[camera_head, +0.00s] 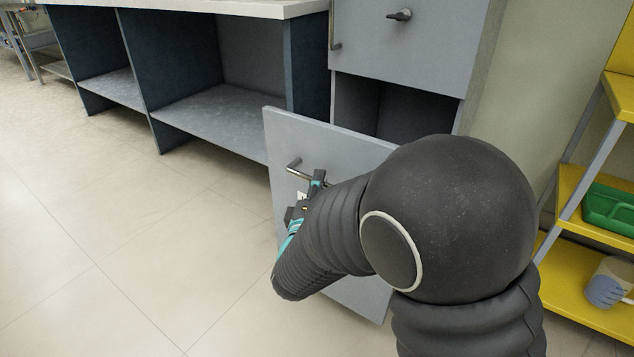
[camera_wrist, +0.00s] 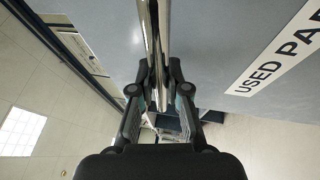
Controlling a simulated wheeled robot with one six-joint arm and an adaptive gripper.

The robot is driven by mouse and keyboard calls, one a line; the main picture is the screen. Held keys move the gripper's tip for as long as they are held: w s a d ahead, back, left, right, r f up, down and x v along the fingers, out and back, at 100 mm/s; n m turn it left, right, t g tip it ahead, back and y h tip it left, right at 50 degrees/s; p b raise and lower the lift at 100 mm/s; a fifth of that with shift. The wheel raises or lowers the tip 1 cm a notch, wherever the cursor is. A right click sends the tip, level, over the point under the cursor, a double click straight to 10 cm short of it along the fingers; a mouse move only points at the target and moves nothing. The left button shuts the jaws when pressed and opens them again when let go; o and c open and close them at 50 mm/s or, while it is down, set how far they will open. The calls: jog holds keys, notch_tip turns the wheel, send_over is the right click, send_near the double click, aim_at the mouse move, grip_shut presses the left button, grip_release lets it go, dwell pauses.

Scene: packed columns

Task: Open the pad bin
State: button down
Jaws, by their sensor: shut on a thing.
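The pad bin's grey front panel (camera_head: 290,135) stands out from the lower right cabinet, with a dark opening (camera_head: 408,112) showing behind its top edge. A metal bar handle (camera_head: 296,167) is on the panel. In the wrist view the handle (camera_wrist: 154,35) runs down between my fingers, and a white label reading "USED PA" (camera_wrist: 280,55) shows on the panel; the rest of the label is cut off. My gripper (camera_head: 317,181) is shut on the handle, also in the wrist view (camera_wrist: 160,92). My arm hides the right and lower parts of the panel.
A closed grey upper door (camera_head: 400,45) with a dark knob (camera_head: 400,15) is above the opening. An open-shelved bench (camera_head: 215,108) stands left. A yellow shelf rack (camera_head: 575,275) with a green tray (camera_head: 610,208) and a cup (camera_head: 608,285) stands right. Floor at left is clear.

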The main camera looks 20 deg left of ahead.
jog(key=c, duration=1.1)
grip_release()
jog(key=shift+c, duration=0.2)
jog(key=v, duration=1.2)
jog(key=shift+f, duration=0.1)
